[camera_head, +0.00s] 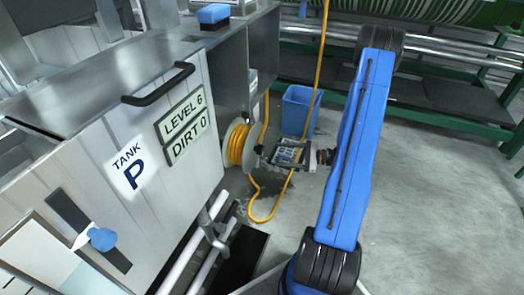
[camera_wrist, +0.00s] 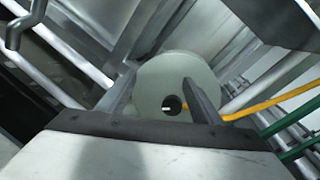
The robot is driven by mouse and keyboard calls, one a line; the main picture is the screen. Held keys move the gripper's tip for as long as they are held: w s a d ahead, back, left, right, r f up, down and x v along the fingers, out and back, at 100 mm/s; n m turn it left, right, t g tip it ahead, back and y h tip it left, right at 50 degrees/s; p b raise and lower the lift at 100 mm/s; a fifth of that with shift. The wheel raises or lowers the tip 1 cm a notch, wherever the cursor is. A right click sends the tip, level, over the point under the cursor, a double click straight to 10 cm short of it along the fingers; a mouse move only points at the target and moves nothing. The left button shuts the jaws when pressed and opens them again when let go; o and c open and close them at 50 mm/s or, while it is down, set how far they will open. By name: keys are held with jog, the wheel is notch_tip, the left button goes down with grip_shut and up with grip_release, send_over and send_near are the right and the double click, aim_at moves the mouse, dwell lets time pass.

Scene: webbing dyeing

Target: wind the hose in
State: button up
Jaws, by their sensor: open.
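The hose reel (camera_head: 236,146) is a pale round drum on the side of the tank unit, with yellow hose (camera_head: 264,208) wound on it. Loose hose hangs from the reel in a loop down to the floor, and a length runs up out of view. In the wrist view the reel's pale disc (camera_wrist: 150,84), with a dark central hole, lies ahead of my gripper (camera_wrist: 158,78). Its fingers are apart with nothing seen held between them. The hose (camera_wrist: 270,102) leads off to the right. In the head view my gripper (camera_head: 268,153) is just right of the reel; contact cannot be told.
A blue bin (camera_head: 299,110) stands on the floor behind my gripper. The tank (camera_head: 130,165) with its black handle and signs fills the left. Pipes and a dark floor opening (camera_head: 240,262) lie below the reel. Grey floor is clear at right.

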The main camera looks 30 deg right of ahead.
aim_at(263, 150)
jog(key=d+f+m+t+h, duration=0.3)
jog(key=d+f+m+t, duration=0.15)
jog(key=d+f, duration=0.3)
jog(key=shift+g, duration=0.25)
jog(key=x, duration=1.1)
jog(key=f+x, duration=0.1)
jog(key=x, duration=0.5)
jog(key=shift+w, duration=0.1)
jog(key=c, duration=1)
